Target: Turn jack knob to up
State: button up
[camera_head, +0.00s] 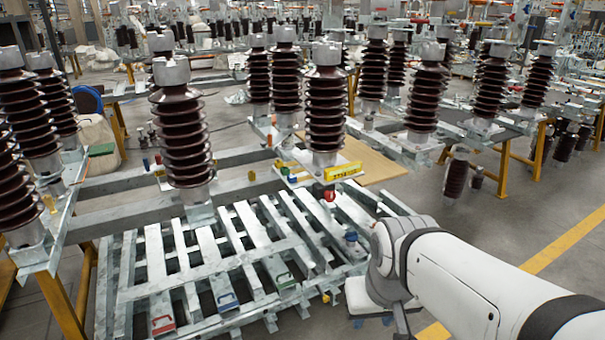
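I cannot tell for sure which part is the jack knob. A small red knob (329,195) stands at the front edge of the frame's mounting plate, below the central brown insulator. A blue knob (351,238) sits lower, at the right side of the slatted metal frame. My white arm comes in from the lower right. Its end, with my gripper (369,302), is just right of the slatted frame and below the blue knob, apart from the red knob. The fingers are mostly hidden by the wrist, so their opening does not show.
The slatted metal frame (210,262) carries red, blue and green handles along its front. Tall ribbed insulators (181,140) rise at left and centre. Grey floor (490,235) is open at right.

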aim_at(330, 195)
jog(key=z, duration=0.45)
jog(key=k, duration=0.25)
jog(key=u, duration=0.9)
jog(key=i, duration=1.4)
jog(key=z, duration=0.75)
